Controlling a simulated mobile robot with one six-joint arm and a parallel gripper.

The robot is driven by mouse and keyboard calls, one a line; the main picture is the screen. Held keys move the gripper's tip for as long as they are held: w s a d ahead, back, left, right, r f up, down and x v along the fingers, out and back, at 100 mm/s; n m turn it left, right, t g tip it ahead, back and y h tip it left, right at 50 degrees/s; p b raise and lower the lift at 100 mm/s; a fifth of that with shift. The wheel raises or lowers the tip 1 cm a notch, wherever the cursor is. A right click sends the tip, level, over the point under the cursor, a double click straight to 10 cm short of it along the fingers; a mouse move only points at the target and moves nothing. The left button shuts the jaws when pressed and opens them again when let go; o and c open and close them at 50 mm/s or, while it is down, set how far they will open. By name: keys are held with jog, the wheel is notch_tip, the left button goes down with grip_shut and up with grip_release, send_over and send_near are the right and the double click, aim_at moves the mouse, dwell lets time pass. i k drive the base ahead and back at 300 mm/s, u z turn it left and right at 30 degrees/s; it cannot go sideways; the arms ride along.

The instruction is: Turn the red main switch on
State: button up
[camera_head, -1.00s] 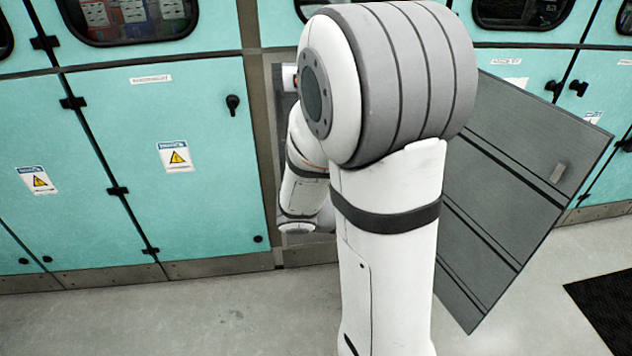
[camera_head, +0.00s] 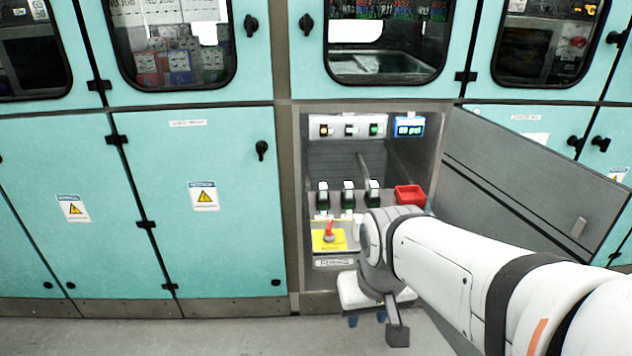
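The red main switch (camera_head: 328,231) sits on a yellow plate (camera_head: 322,242) low in an open cabinet compartment. Its red handle points up, tilted slightly. My gripper (camera_head: 367,318) is at the end of the white arm, low in front of the compartment, right of and below the switch and apart from it. Dark finger parts show beneath the white gripper body. Whether they are open or shut is not clear. My wrist hides the lower right of the compartment.
A grey cabinet door (camera_head: 535,185) stands open at the right. Above the switch are several dark breakers (camera_head: 348,193), a red box (camera_head: 410,195), an indicator panel (camera_head: 348,128) and a blue display (camera_head: 409,127). Closed teal doors (camera_head: 200,240) are at left. The floor (camera_head: 150,335) in front is clear.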

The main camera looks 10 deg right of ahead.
aim_at(329, 230)
jog(key=z, duration=2.6)
jog(key=k, duration=1.15)
jog(key=u, duration=1.75)
jog(key=i, duration=1)
jog(key=u, duration=0.05)
